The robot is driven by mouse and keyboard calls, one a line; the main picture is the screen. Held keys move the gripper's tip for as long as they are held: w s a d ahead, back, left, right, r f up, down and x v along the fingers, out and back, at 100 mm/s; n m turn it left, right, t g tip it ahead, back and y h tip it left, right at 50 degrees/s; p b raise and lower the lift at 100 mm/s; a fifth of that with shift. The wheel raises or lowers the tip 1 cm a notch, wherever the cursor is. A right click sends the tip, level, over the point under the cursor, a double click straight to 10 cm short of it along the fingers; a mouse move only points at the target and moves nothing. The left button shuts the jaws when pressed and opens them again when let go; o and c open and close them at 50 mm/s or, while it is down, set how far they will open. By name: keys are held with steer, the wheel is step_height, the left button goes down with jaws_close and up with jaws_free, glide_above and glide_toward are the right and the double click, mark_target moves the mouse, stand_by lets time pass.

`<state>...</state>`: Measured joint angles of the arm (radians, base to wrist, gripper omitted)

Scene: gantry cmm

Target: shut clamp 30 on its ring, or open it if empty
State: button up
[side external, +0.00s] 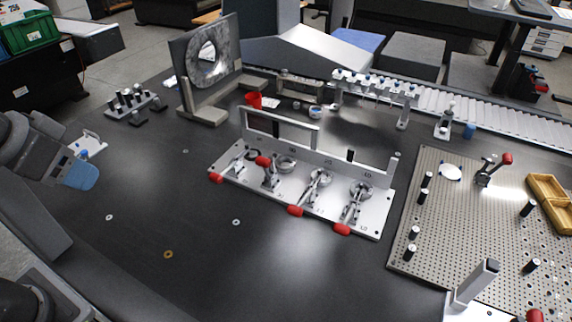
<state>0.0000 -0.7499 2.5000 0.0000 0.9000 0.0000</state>
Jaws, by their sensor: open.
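A light metal fixture plate (262,191) stands in the middle of the dark table and carries a row of several toggle clamps with red handles. The number marks are too small to read, so I cannot tell which is clamp 30. The second clamp from the left (269,176) has its red handle raised, with a ring (286,164) beside it. The leftmost clamp (234,165), the third (317,184) and the rightmost (356,205) have their handles low toward the front. Rings show at the third and rightmost clamps. My arm is at the left edge; its gripper fingers cannot be made out.
A raised metal rail (345,164) runs behind the clamps. A perforated plate (455,235) with black posts lies to the right. A large upright plate with a round opening (178,62) stands behind left. The table in front of the fixture is mostly clear, with several small washers.

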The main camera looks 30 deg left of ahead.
steer(key=shift+o, duration=1.3)
steer(key=shift+w+r, duration=0.25)
steer(key=shift+g, duration=0.8)
steer(key=w+r, duration=0.1)
steer(key=w, duration=0.3)
steer(key=w+r, duration=0.2)
steer(key=w, duration=0.1)
steer(key=w+d+r, duration=0.1)
steer(key=w+r, duration=0.1)
steer(key=w, duration=0.2)
steer(key=shift+w, duration=0.35)
steer(key=g, duration=0.4)
glide_above(263, 158)
step_height(263, 158, down, 18)
step_height(263, 158, down, 13)
steer(key=shift+f, duration=0.1)
